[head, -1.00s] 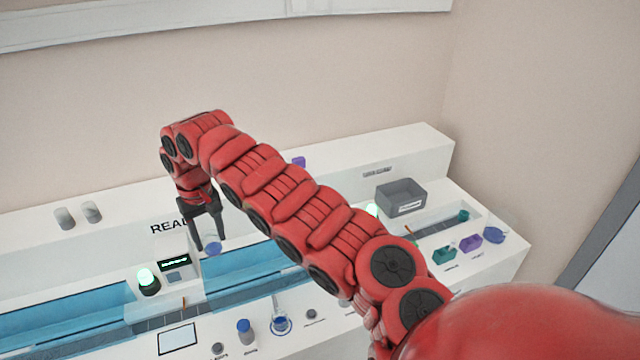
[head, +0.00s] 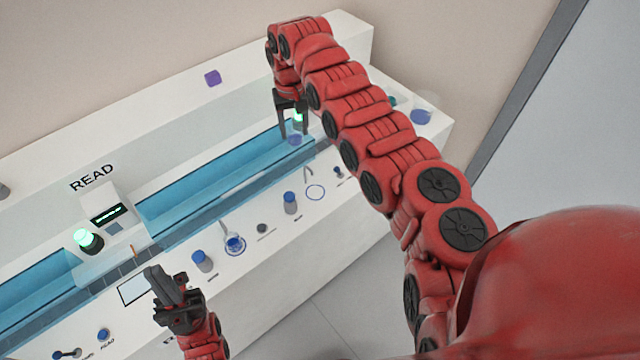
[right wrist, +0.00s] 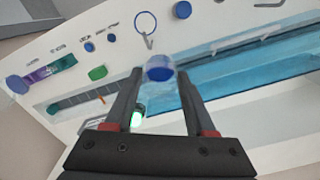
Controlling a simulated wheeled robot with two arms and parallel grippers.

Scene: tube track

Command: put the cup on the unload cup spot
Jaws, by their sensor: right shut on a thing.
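In the right wrist view the cup (right wrist: 159,69) sits between the two fingertips (right wrist: 160,74). An empty blue ring (head: 315,192) is marked on the white bench front, nearer me than the cup; it also shows in the right wrist view (right wrist: 146,23). Its label is too small to read. My left gripper (head: 160,284) hangs over the bench front at lower left; its jaw opening is unclear.
A second blue ring with a blue-topped vessel (head: 235,244) lies further left. Blue-capped posts (head: 290,203) and (head: 203,261) stand along the bench front. A lit green lamp (head: 88,240) and a reader (head: 108,215) stand at left.

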